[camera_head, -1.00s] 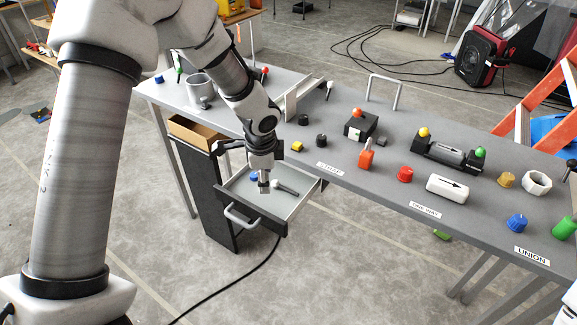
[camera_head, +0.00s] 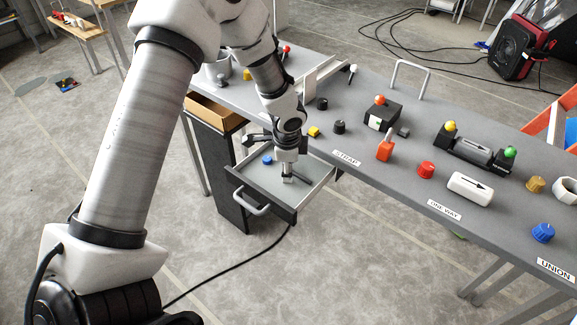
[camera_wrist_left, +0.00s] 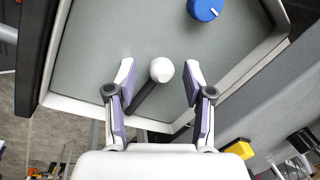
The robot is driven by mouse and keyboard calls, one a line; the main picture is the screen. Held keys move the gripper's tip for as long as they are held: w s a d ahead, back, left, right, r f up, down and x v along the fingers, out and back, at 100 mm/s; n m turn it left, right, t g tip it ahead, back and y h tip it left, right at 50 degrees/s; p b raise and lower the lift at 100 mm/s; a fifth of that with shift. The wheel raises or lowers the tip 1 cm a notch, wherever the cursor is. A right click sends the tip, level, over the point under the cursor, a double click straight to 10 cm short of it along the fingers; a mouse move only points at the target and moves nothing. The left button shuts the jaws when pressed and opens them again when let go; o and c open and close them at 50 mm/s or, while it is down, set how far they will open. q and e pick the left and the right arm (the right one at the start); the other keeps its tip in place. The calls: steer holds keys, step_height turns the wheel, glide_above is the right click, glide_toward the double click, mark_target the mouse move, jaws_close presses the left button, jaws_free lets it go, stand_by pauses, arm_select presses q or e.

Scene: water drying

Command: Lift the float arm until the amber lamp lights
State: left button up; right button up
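A dark rod with a white ball (camera_wrist_left: 162,70) on its end lies in the open grey drawer; I take it for the float arm, but cannot be sure. My left gripper (camera_head: 287,178) points down into the drawer. In the left wrist view its fingers (camera_wrist_left: 160,78) are apart, one on each side of the ball and rod, with gaps visible. A yellow-amber dome (camera_head: 450,126) tops one end of a black bracket on the table, with a green dome (camera_head: 510,152) at the other. An orange dome (camera_head: 380,99) tops a black box. I cannot tell whether any is lit.
A blue cap (camera_wrist_left: 205,8) lies in the drawer (camera_head: 262,207). The grey table holds a red-orange switch-like piece (camera_head: 385,148), a red knob (camera_head: 426,170), a white arrow-marked cylinder (camera_head: 470,188) and a blue knob (camera_head: 542,232). A small yellow block (camera_head: 314,132) sits near the drawer.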

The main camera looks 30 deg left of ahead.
mark_target(295, 174)
arm_select(q)
jaws_close()
steer(key=shift+f, duration=0.1)
steer(key=shift+b, duration=0.45)
steer(key=y+b, duration=0.1)
steer(key=b, duration=0.1)
steer(key=d+r+y+b, duration=0.1)
steer(key=y+b, duration=0.1)
steer(key=b, duration=0.1)
steer(key=r+y+b, duration=0.1)
steer(key=y+b, duration=0.1)
steer(key=b, duration=0.1)
steer(key=shift+d+r, duration=0.2)
steer(key=shift+s+d+r+m+t+y+b, duration=0.1)
steer(key=shift+d+r+m+t+y+b, duration=0.35)
steer(key=shift+y+b, duration=0.65)
steer(key=shift+r, duration=0.25)
